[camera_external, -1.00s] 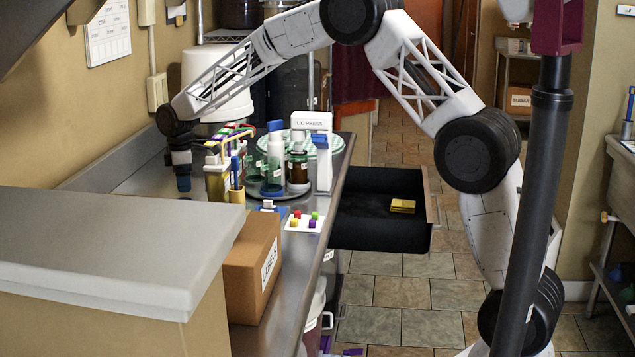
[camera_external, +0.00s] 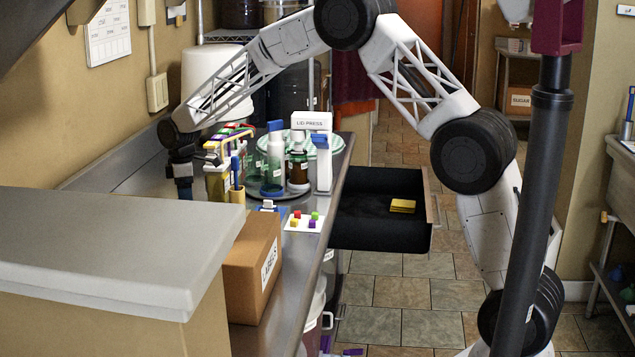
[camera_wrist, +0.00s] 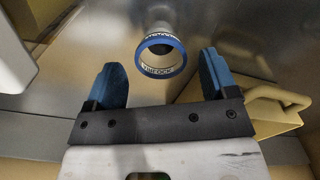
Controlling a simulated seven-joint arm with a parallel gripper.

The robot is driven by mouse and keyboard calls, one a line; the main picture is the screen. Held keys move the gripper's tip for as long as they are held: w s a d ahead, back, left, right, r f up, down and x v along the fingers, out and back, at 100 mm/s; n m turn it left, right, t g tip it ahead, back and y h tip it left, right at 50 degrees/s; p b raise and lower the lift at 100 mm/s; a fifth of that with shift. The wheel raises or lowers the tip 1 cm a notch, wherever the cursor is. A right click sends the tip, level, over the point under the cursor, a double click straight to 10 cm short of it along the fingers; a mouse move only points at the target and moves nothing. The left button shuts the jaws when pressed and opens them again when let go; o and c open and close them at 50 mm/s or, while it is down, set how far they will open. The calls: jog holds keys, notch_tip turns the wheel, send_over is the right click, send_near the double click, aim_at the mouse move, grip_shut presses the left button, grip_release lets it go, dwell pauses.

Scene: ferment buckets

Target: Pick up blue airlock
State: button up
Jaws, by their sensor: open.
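A round, pale piece with a blue ring and dark lettering on it, likely the blue airlock (camera_wrist: 161,56), stands on the metal counter in the wrist view. It lies just beyond my fingertips, roughly centred between them and apart from both. My gripper (camera_wrist: 162,75) is open and empty, with a blue pad on each finger. In the external view my gripper (camera_external: 184,189) points down over the counter's left side, close to the wall. I cannot make out the airlock there.
A yellow container (camera_wrist: 270,108) stands close to my right finger. In the external view, several bottles stand right of my gripper, near a white LID PRESS (camera_external: 312,122). A LABELS box (camera_external: 256,268) stands in front. A black drawer (camera_external: 375,230) is open at right.

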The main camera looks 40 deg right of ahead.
jog(key=shift+f, duration=2.1)
jog(key=shift+c, duration=0.2)
jog(key=c, duration=0.9)
